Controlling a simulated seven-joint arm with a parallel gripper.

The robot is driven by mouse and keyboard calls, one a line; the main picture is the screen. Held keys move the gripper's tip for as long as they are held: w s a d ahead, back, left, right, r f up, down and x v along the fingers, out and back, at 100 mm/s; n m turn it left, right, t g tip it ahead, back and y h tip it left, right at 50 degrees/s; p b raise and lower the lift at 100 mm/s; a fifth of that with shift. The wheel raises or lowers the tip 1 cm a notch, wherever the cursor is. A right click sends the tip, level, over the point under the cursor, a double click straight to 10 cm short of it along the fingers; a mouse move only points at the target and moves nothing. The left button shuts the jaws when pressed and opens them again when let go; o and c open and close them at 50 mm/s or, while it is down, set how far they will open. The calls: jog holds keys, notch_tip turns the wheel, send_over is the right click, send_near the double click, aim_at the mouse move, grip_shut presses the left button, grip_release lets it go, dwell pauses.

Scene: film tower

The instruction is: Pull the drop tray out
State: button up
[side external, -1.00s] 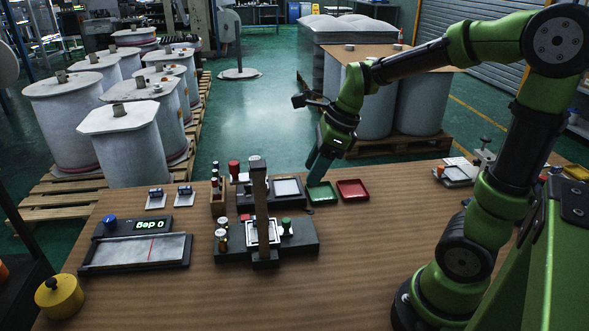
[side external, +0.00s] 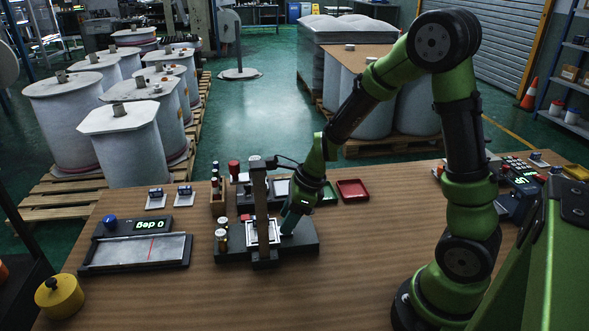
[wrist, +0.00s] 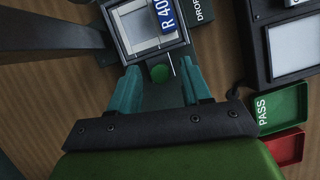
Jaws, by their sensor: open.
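The drop tray (wrist: 147,27) is a silver square frame with a pale middle, seated in a dark base block (side external: 230,252) marked "DROP" in the wrist view. A blue "R 40" label lies on it. My gripper (wrist: 160,66) is open, with one teal finger on each side of the knob and a visible gap to each. In the side view my gripper (side external: 290,222) is low over the right part of the base block and hides the knob. A dark upright post partly hides the tray there.
The dark post (side external: 261,205) rises close to the left of my gripper. A red tray (side external: 353,190) and a green "PASS" tray (wrist: 281,107) lie nearby. A display unit (side external: 136,226) stands at the left. The front of the table is clear.

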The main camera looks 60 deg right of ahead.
grip_shut()
dwell(0.3)
jog(key=s+d, duration=0.5)
jog(key=shift+s+d, duration=0.35)
jog(key=shift+d, duration=0.05)
grip_release()
jog(key=v, duration=1.7)
